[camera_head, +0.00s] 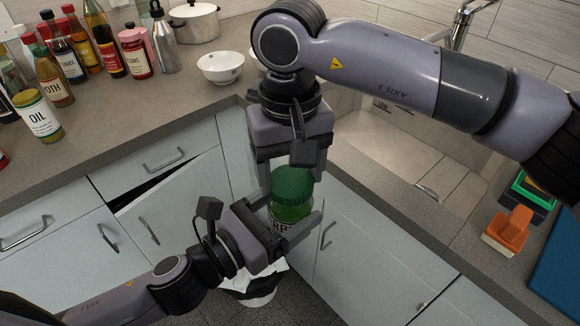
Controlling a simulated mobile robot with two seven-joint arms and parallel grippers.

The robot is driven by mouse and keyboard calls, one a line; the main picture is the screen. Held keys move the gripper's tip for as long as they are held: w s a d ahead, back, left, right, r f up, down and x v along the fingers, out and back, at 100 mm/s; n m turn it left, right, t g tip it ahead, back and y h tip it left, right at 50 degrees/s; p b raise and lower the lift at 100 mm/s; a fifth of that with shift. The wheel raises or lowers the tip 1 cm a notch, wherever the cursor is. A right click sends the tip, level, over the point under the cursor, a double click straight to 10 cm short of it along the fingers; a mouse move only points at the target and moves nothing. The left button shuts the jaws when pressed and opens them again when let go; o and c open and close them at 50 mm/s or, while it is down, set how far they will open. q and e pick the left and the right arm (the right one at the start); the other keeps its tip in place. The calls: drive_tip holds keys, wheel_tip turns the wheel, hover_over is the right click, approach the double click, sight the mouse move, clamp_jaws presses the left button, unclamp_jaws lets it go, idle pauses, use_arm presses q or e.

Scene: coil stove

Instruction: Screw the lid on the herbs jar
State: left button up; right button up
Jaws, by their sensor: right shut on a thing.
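The herbs jar (290,213) is green with a partly hidden label and is upright in the air in front of the cabinets. My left gripper (293,208) is around its body from the lower left, shut on it. A dark green lid (292,184) is at the jar's mouth. My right gripper (291,171) points down from above and is shut on the lid. The lid looks lined up with the jar and overlaps its top. I cannot tell whether the threads are engaged.
The counter (130,105) behind holds an oil jar (38,113), several bottles, a white bowl (220,67) and a pot (195,22). A bin (255,287) stands below the grippers.

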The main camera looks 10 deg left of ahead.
drive_tip(key=shift+f, duration=0.55)
use_arm(q)
clamp_jaws()
use_arm(e)
drive_tip(key=m, duration=0.4)
drive_tip(key=shift+d, duration=0.1)
drive_tip(key=m, duration=0.3)
drive_tip(key=shift+m, duration=0.3)
drive_tip(key=m, duration=0.6)
drive_tip(key=shift+d, duration=0.1)
drive_tip(key=m, duration=0.4)
drive_tip(key=shift+m, duration=0.4)
drive_tip(key=m, duration=0.3)
drive_tip(key=shift+s, duration=0.1)
drive_tip(key=m, duration=0.7)
drive_tip(key=shift+s, duration=0.1)
drive_tip(key=o, duration=1.1)
